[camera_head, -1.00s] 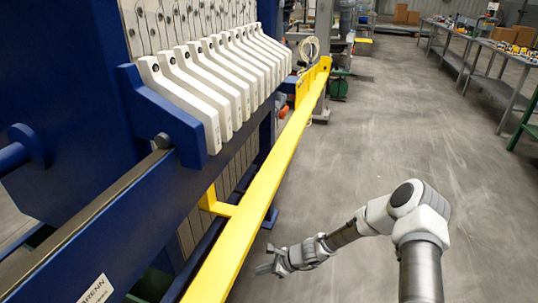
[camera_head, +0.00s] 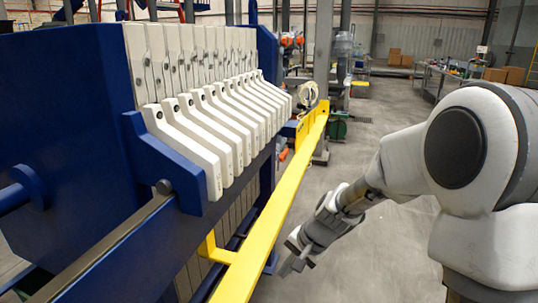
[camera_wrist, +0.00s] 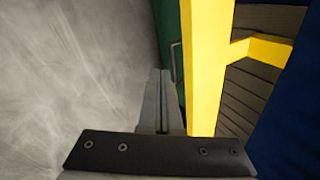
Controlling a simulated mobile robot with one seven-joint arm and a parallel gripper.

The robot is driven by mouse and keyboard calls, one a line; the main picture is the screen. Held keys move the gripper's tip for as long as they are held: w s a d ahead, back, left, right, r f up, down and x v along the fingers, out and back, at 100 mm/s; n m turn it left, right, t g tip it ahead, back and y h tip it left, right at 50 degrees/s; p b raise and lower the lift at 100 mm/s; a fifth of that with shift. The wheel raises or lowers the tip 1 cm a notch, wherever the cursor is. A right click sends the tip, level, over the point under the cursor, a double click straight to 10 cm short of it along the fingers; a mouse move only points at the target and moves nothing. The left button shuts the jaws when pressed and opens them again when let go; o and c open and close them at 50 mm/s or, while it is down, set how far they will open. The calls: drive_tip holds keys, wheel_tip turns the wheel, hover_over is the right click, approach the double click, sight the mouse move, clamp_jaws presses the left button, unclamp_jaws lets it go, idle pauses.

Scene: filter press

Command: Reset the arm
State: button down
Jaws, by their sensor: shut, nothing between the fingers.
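My gripper (camera_head: 290,262) is in the lower middle of the head view, at the end of my bent arm. It is shut and empty, and points down and to the left. It is just right of the yellow rail (camera_head: 262,225) of the filter press, apart from it as far as I can tell. In the wrist view the shut fingers (camera_wrist: 161,100) show side by side with nothing between them, over grey floor, with the yellow rail (camera_wrist: 208,65) close on their right.
The filter press has a row of white plate handles (camera_head: 215,125) and a blue frame (camera_head: 60,110) on the left. Concrete floor (camera_head: 385,245) lies open right of the rail. Benches (camera_head: 440,78) and cardboard boxes (camera_head: 400,57) stand far back.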

drive_tip(key=s+d+r+n+t+h, duration=0.25)
drive_tip(key=s+d+r, duration=0.25)
drive_tip(key=s+r, duration=0.45)
drive_tip(key=s+d+r+n+t+h, duration=0.15)
drive_tip(key=s+d+r+n, duration=0.45)
drive_tip(key=s, duration=0.7)
wheel_tip(320, 180, up, 22)
drive_tip(key=a+m+g+p, duration=0.1)
drive_tip(key=p, duration=2)
drive_tip(key=shift+w+r+m+h, duration=0.15)
drive_tip(key=shift+w+m+h, duration=0.1)
drive_tip(key=shift+m+h, duration=0.1)
